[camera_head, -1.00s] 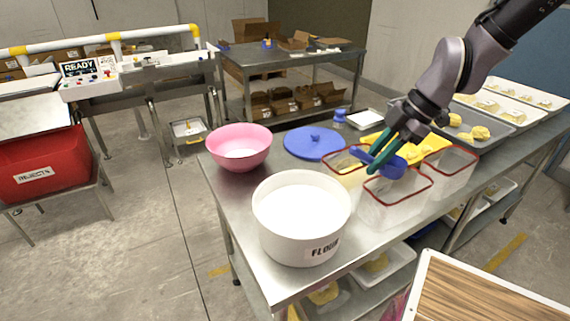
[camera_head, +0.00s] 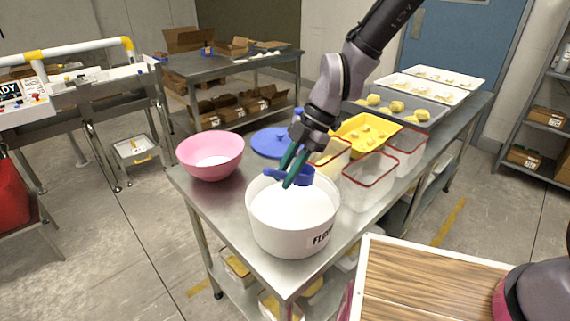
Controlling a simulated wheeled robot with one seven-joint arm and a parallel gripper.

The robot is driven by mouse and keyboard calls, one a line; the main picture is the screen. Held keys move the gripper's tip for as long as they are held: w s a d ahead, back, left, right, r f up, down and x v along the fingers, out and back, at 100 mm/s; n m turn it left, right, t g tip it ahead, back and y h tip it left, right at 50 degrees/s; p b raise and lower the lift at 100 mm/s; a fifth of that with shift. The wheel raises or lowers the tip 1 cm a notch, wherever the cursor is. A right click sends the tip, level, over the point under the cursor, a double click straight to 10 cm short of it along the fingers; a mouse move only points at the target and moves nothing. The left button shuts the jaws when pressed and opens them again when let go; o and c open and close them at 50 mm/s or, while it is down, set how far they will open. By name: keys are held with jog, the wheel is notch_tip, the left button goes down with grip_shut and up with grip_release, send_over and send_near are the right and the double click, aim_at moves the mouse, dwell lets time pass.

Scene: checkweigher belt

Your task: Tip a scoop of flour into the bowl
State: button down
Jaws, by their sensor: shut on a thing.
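My gripper (camera_head: 291,167), with green fingers, is shut on a blue scoop (camera_head: 304,175). It holds the scoop over the back part of the white flour tub (camera_head: 262,229), at about rim height. The tub is labelled and filled with white flour (camera_head: 295,206). Whether the scoop touches the flour or holds any is not clear, as the fingers cover part of it. The pink bowl (camera_head: 209,159) stands to the left on the steel table, with some white flour at its bottom.
A blue lid (camera_head: 271,142) lies behind the tub. Clear red-rimmed containers (camera_head: 369,184) stand close on the right, with a yellow tray (camera_head: 366,132) and dough trays (camera_head: 400,112) beyond. A wooden board (camera_head: 425,290) is in the right foreground. Bare table (camera_head: 214,197) shows before the bowl.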

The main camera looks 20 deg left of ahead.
jog(key=shift+f, duration=5.55)
jog(key=shift+r, duration=6.2)
jog(key=shift+d, duration=0.1)
